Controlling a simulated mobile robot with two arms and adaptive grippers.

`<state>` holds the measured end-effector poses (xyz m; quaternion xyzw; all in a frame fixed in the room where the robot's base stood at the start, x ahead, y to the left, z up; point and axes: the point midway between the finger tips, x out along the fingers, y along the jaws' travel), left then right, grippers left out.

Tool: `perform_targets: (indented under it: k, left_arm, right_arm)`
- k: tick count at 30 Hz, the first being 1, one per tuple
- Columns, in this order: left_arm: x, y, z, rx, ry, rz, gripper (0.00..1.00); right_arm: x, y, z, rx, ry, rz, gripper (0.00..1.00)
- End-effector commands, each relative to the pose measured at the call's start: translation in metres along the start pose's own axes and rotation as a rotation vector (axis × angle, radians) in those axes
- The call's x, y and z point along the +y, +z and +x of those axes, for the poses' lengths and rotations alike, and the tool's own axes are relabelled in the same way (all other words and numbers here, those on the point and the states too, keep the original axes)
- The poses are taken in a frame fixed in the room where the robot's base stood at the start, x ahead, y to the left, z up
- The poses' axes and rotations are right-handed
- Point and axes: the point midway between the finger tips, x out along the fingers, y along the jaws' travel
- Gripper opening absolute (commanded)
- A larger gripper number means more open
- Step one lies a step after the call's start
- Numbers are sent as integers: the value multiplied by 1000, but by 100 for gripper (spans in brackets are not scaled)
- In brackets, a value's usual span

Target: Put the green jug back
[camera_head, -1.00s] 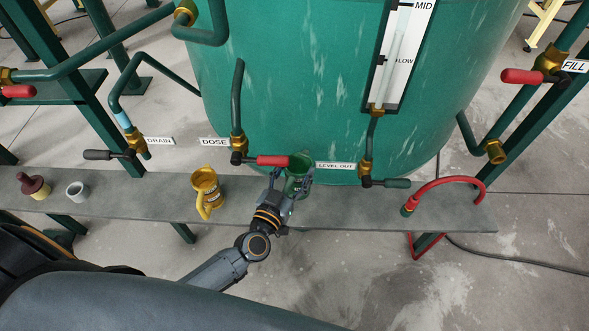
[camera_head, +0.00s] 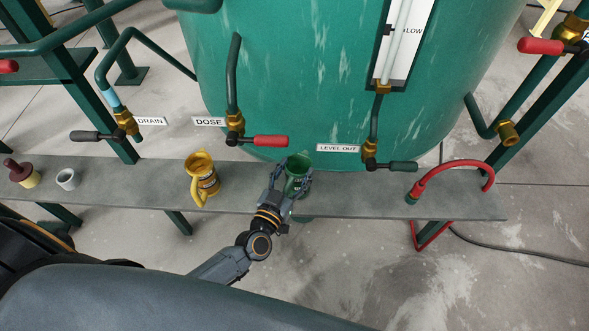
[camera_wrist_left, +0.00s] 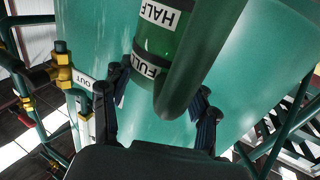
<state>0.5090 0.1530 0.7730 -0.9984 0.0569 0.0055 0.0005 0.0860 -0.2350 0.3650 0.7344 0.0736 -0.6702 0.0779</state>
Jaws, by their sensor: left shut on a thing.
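The green jug (camera_head: 298,165) is upright over the grey shelf in front of the green tank, below the red-handled DOSE valve (camera_head: 236,140) and left of the LEVEL OUT valve (camera_head: 371,160). My left gripper (camera_head: 288,183) is shut on it from the near side. In the left wrist view the jug (camera_wrist_left: 158,45) shows HALF and FULL labels, with its green handle between my fingers (camera_wrist_left: 158,105). I cannot tell whether the jug's base touches the shelf. My right gripper is not in view.
On the shelf (camera_head: 345,200) stand a yellow jug (camera_head: 203,178) to the left, a grey cup (camera_head: 67,179) and a dark red-topped item (camera_head: 22,172) farther left. A red hose (camera_head: 455,170) loops at the right. The shelf between jug and hose is clear.

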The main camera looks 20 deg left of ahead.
Motion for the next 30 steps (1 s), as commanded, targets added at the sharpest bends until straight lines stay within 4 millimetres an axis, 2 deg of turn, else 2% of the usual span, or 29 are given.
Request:
perform_targets:
  k: [25,26,29,30]
  left_arm:
    - [0,9,0,1,-1,-1,21]
    - [0,8,0,1,-1,-1,66]
    - [0,8,0,1,-1,0,86]
    - [0,8,0,1,-1,0,86]
  right_arm:
    - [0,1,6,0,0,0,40]
    - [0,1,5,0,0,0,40]
    - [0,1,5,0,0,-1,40]
    - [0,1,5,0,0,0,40]
